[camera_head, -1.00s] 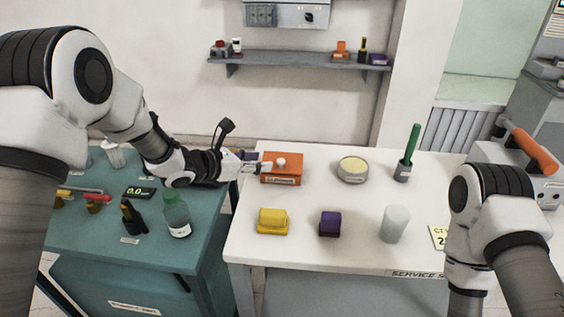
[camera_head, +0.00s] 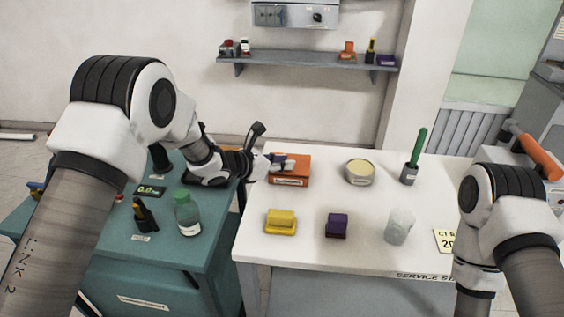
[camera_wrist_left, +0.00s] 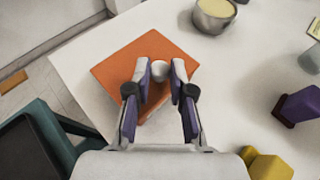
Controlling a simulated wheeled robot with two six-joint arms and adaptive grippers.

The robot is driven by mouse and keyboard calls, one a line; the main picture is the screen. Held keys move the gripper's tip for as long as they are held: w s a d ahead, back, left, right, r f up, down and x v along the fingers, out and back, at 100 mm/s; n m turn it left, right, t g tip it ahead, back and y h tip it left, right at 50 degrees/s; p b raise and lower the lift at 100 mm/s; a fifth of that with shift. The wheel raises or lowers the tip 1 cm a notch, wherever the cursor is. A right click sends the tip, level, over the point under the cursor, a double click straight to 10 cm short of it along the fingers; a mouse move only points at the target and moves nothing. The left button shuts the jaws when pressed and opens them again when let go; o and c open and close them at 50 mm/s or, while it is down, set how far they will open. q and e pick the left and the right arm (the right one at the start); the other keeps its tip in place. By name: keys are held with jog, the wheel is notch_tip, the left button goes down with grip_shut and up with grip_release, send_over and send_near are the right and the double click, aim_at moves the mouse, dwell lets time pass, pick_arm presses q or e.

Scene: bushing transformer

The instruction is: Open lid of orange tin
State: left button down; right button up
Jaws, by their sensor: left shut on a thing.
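The orange tin (camera_head: 290,181) stands at the back left of the white table, with a label on its front. In the left wrist view its square orange lid (camera_wrist_left: 118,68) fills the middle, with a round white knob (camera_wrist_left: 159,70) near its centre. My left gripper (camera_head: 280,162) reaches in from the left over the tin. In the left wrist view the purple-padded fingers (camera_wrist_left: 161,77) stand on both sides of the knob, shut on it. I see no clear gap between lid and tin. My right arm is at the right, its gripper out of view.
On the white table (camera_head: 310,248) are a cream-topped round tin (camera_head: 360,173), a yellow block (camera_head: 281,222), a purple block (camera_head: 336,226), a translucent cup (camera_head: 400,227) and a grey holder (camera_head: 408,174) with a green stick.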

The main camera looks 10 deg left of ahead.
pick_arm(q)
jog(key=shift+w+r+p, duration=0.1)
jog(key=shift+r+p, duration=0.2)
jog(key=shift+p, duration=0.15)
jog(key=r+g+p, duration=0.1)
jog(key=p, duration=0.2)
jog(key=w+r+n+g+p, duration=0.1)
jog(key=g+p, duration=0.1)
jog(key=p, duration=0.2)
jog(key=w+r+n+g+y+p, duration=0.1)
jog(key=p, duration=0.3)
jog(key=shift+w+r, duration=0.25)
jog(key=shift+r, duration=0.05)
jog(key=shift+w+n+g+p, duration=0.45)
jog(key=shift+g+p, duration=0.25)
jog(key=shift+p, duration=0.1)
jog(key=c, duration=1.2)
grip_release()
jog(key=shift+d, duration=0.1)
jog(key=shift+o, duration=0.8)
jog(key=shift+w+d+f, duration=0.15)
jog(key=shift+w+d, duration=0.05)
jog(key=shift+w, duration=0.1)
jog(key=v, duration=1.2)
